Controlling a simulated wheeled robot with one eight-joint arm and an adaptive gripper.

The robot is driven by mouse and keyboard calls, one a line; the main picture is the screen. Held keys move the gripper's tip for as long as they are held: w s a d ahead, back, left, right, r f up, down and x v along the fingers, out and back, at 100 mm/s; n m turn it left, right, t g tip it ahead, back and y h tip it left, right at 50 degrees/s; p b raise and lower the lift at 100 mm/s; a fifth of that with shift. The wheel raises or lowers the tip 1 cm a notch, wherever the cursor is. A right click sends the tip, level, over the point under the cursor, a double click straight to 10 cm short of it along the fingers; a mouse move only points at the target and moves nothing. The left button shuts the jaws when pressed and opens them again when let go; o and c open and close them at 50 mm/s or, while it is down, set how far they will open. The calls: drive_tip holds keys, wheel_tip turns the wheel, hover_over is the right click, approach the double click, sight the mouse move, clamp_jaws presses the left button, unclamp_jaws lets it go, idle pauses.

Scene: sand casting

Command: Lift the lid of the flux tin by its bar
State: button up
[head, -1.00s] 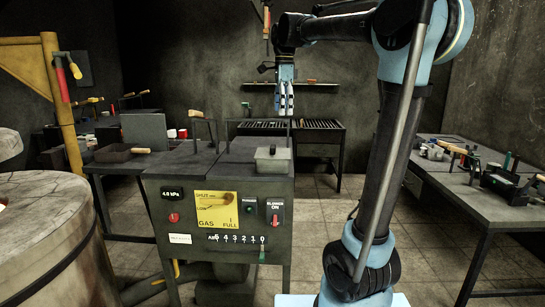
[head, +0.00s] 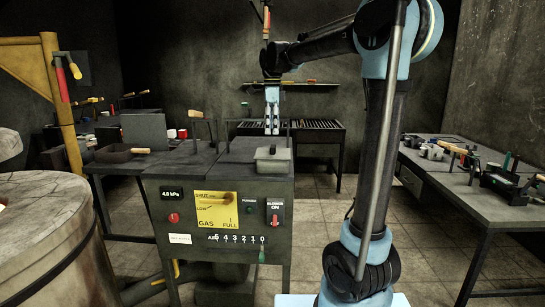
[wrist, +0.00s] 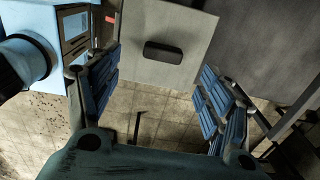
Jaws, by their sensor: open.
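The flux tin (head: 273,165) is a small grey box on the right part of the control cabinet's top in the head view. Its lid (head: 262,153) is on, with a small bar (head: 272,149) on top. In the wrist view the lid (wrist: 185,22) is a pale grey plate at the top, and its bar (wrist: 163,51) is dark and runs left to right. My gripper (head: 271,131) is open and empty, fingers pointing down, above the tin. In the wrist view, its fingers (wrist: 160,72) are spread to the left and right of the bar, not touching it.
The control cabinet (head: 225,225) has a gauge panel and switches in front. Thin upright rods (head: 290,135) stand near the tin. A workbench (head: 425,185) with tools is at right, a round furnace (head: 60,240) at left. Tiled floor lies between.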

sight(273, 146)
drive_tip(key=shift+w+d+f, duration=0.1)
drive_tip(key=shift+w+f, duration=0.05)
drive_tip(key=shift+f, duration=1.65)
drive_tip(key=shift+w+f, duration=0.15)
drive_tip(key=shift+f, duration=1.65)
drive_tip(key=c, duration=1.2)
